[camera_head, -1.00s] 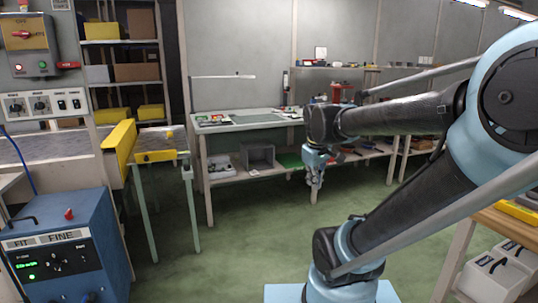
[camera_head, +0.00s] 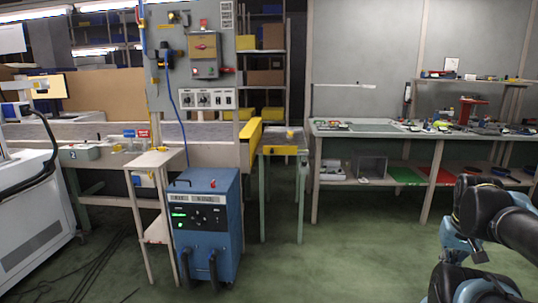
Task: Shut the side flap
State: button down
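The conveyor (camera_head: 205,153) runs in from the left behind the control panel. At its right end is an upright yellow plate (camera_head: 250,133). Right beside it a small leaf with a yellow front (camera_head: 282,150) stands out roughly level on green legs. I cannot tell for certain which of these is the side flap. My gripper (camera_head: 478,256) is low at the right edge, far from both, and seems to touch nothing. Its fingers are small and partly hidden by my arm, so their opening is unclear.
A blue machine (camera_head: 207,225) stands on the floor before the conveyor, beside a small wooden stand (camera_head: 157,160). A workbench (camera_head: 372,130) with tools stands at the back right. Cables (camera_head: 95,262) lie on the floor at left. The green floor in the middle is clear.

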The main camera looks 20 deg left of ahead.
aim_at(280, 150)
jog(key=k, duration=0.85)
jog(key=u, duration=0.6)
jog(key=i, duration=2.15)
jog(key=z, duration=0.35)
